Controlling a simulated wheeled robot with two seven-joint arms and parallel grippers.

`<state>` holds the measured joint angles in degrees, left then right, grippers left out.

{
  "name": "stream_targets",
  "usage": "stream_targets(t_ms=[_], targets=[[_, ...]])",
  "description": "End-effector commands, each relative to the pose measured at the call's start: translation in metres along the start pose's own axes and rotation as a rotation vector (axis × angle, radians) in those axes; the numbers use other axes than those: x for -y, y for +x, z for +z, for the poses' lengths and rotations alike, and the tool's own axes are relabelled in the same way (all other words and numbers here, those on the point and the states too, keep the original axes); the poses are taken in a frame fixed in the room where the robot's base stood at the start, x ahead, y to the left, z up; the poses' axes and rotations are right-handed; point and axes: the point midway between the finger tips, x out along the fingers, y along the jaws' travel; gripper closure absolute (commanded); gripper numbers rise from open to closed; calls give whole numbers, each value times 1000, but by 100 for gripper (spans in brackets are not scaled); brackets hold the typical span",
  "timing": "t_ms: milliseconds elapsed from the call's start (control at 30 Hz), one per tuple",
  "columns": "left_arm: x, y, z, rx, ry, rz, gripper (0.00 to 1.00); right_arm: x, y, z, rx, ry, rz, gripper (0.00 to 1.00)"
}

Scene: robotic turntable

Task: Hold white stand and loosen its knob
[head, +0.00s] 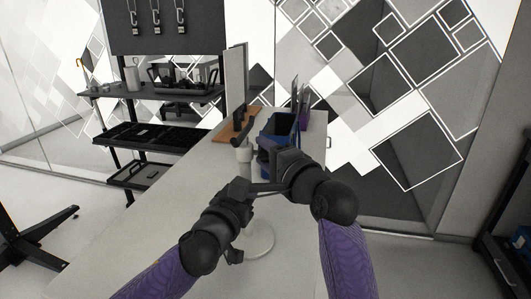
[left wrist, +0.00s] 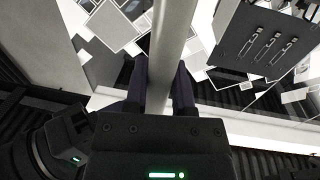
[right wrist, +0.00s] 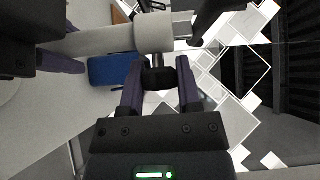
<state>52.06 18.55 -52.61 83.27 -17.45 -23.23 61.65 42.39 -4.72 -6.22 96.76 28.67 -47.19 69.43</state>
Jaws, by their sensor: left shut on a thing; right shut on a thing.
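The white stand has a round base (head: 258,240) on the table and a pale upright post whose upper part (head: 244,154) shows above my grippers. In the left wrist view the post (left wrist: 173,45) runs between the fingers of my left gripper (left wrist: 160,90), which is shut on it. The black knob (right wrist: 158,76) sticks out from the stand's white collar (right wrist: 153,34) in the right wrist view. My right gripper (right wrist: 158,88) is shut on this knob. In the head view my arms and grippers hide the knob and the middle of the post.
The long pale table (head: 160,225) has free room left of the stand. A blue bin (head: 280,126) and a brown board (head: 232,132) are farther back on it. A black shelf rack (head: 150,138) stands behind the table at the left.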

Motion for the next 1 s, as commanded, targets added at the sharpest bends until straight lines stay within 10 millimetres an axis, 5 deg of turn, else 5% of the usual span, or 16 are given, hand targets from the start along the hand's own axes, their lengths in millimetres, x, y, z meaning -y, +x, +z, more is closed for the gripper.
stream_targets(t_ms=[1000], targets=[[-1,0,1,2,1,2,100,2,1,4,11,-374,-377,100]])
